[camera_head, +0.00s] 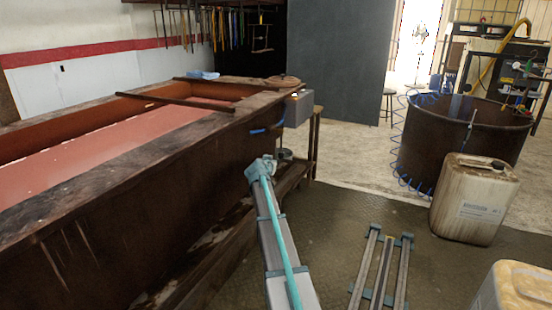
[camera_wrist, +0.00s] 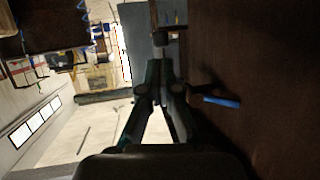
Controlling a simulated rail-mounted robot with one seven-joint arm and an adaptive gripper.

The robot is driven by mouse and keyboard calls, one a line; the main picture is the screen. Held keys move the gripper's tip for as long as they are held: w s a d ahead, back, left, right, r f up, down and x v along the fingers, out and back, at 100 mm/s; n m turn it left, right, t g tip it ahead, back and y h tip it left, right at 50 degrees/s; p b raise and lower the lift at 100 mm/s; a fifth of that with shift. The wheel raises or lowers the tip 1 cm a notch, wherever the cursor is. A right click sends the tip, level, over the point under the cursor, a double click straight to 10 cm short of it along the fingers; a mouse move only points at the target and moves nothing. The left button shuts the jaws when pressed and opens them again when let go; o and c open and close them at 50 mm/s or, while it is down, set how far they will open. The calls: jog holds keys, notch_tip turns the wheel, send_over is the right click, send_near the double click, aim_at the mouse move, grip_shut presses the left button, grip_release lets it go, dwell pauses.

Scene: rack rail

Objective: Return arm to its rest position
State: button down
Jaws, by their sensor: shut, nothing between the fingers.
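My gripper (camera_wrist: 160,75) shows in the wrist view, its dark fingers drawn together with nothing seen between them. The brown side of a large tank fills the right of that view, close to the gripper; I cannot tell the exact gap. In the head view my arm (camera_head: 275,235), grey with a teal strip, reaches up from the bottom middle along the right side of the rusty tank (camera_head: 120,215). Its far joint is near the tank's end. The gripper itself is hard to make out in the head view.
A blue handle (camera_head: 266,128) sticks out from the tank side; it also shows in the wrist view (camera_wrist: 221,101). A grey box (camera_head: 298,108) is at the tank's end. A round rusty vat (camera_head: 460,130), stained canister (camera_head: 474,205) and floor rails (camera_head: 385,270) are at right. Open floor lies between.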

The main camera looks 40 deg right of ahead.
jog(key=shift+s+a, duration=0.65)
jog(key=shift+a, duration=0.15)
